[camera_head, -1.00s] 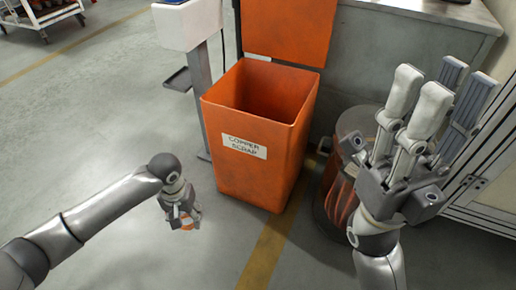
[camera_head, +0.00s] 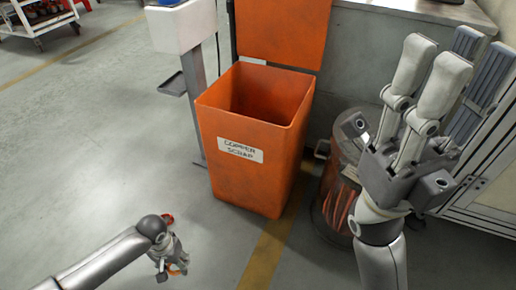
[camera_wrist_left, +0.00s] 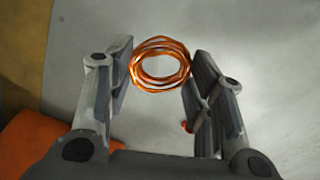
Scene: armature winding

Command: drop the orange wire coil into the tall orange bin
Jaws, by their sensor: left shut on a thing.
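The tall orange bin (camera_head: 240,180) stands on the floor near the middle of the head view. Its lid is raised and its white label reads "COPPER SCRAP". My left gripper (camera_head: 170,272) is low, to the left of and nearer than the bin, outside it. In the left wrist view my left gripper (camera_wrist_left: 160,75) is shut on the orange wire coil (camera_wrist_left: 160,87), a ring of several loops between its fingertips. In the head view only a bit of the coil shows, mostly hidden by the fingers. My right gripper (camera_head: 445,95) is raised at the right, its fingers spread and empty.
A drum (camera_head: 340,185) with copper-coloured contents stands right of the bin, behind my right arm. A white box on a grey post (camera_head: 184,30) stands left of the bin. A grey bench (camera_head: 400,25) is behind.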

